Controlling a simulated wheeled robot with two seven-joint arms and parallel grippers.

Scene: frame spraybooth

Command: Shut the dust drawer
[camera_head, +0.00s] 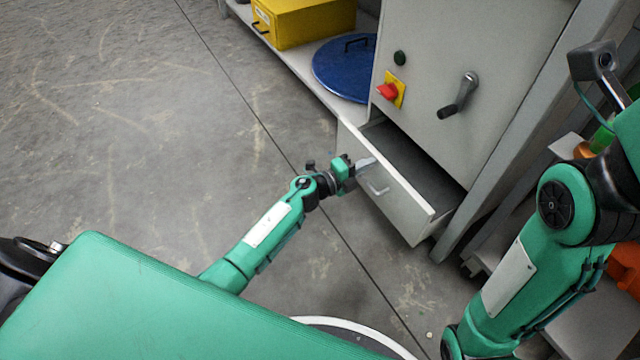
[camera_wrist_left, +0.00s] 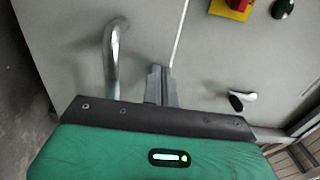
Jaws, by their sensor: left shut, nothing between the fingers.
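The dust drawer (camera_head: 392,195) is a light grey drawer low in the grey cabinet (camera_head: 470,70). It stands pulled out, with its dark inside showing in the head view. Its bar handle (camera_head: 378,188) is on the front face, and the handle also shows in the left wrist view (camera_wrist_left: 115,50). My left gripper (camera_head: 370,163) is shut and empty at the drawer's front, beside the handle. Its closed fingers (camera_wrist_left: 160,85) point at the drawer front in the left wrist view; I cannot tell whether they touch it. My right arm shows at the right, but its fingers are not visible.
A blue round lid (camera_head: 340,70) and a yellow box (camera_head: 300,22) sit on a low shelf behind. The floor left of the drawer is clear.

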